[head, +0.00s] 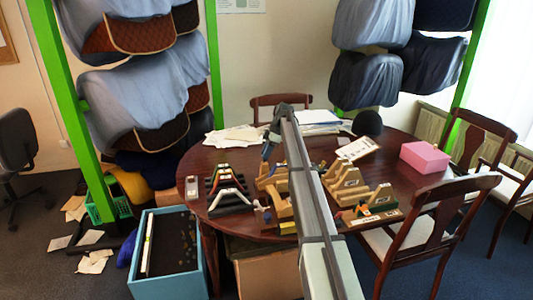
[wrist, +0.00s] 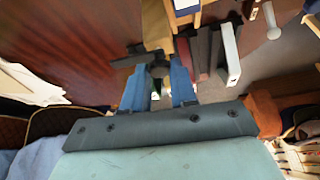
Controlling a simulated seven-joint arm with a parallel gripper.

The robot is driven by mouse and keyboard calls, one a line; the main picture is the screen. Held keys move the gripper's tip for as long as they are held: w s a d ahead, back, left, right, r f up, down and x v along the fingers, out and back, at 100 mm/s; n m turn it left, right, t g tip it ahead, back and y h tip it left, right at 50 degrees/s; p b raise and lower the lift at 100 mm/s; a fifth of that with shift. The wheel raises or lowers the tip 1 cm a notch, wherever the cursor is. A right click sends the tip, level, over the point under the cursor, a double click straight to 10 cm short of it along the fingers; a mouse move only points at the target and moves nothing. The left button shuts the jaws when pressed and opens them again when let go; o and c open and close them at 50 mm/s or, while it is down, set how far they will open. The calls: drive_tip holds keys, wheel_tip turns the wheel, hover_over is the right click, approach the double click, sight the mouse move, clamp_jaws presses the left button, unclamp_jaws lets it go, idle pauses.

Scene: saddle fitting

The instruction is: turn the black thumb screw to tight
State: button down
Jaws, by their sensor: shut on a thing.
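In the wrist view, my gripper (wrist: 158,84) has its two blue fingers either side of the dark knob of the black thumb screw (wrist: 158,68), and is shut on it. The knob sits at the near end of a pale wooden piece (wrist: 156,28). A dark bar (wrist: 128,58) sticks out to the left of the knob. The screw's thread and any tightness mark cannot be made out. In the head view, my arm crosses the table and hides part of the wooden fittings (head: 270,180); the screw is too small or hidden to make out there.
The round brown table (head: 395,150) also holds dark, red and white bars (head: 226,182), more wooden stands (head: 345,182), papers (head: 237,136) and a pink box (head: 425,157). A blue bin (head: 167,276) stands on the floor in front. A chair (head: 440,225) is at the right.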

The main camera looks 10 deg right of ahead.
drive_tip(key=m, duration=0.1)
drive_tip(key=m+t, duration=0.1)
drive_tip(key=m, duration=0.1)
drive_tip(key=shift+s, duration=0.25)
drive_tip(key=m+t+h, duration=0.1)
drive_tip(key=m, duration=0.3)
drive_tip(key=shift+s+a, duration=0.1)
drive_tip(key=shift+a, duration=0.05)
drive_tip(key=m+h, duration=0.1)
drive_tip(key=m, duration=0.2)
drive_tip(key=m+t+h, duration=0.1)
drive_tip(key=m, duration=0.2)
drive_tip(key=shift+a+t, duration=0.15)
drive_tip(key=shift+t, duration=0.15)
drive_tip(key=m+h, duration=0.1)
drive_tip(key=m, duration=0.3)
drive_tip(key=m+h, duration=0.1)
drive_tip(key=m, duration=0.1)
drive_tip(key=shift+a+m+h, duration=0.3)
drive_tip(key=m+h, duration=0.1)
drive_tip(key=m, duration=0.2)
drive_tip(key=m+g+h, duration=0.1)
drive_tip(key=m, duration=0.1)
drive_tip(key=shift+a+m, duration=0.1)
drive_tip(key=shift+m, duration=0.3)
drive_tip(key=c, duration=0.9)
unclamp_jaws()
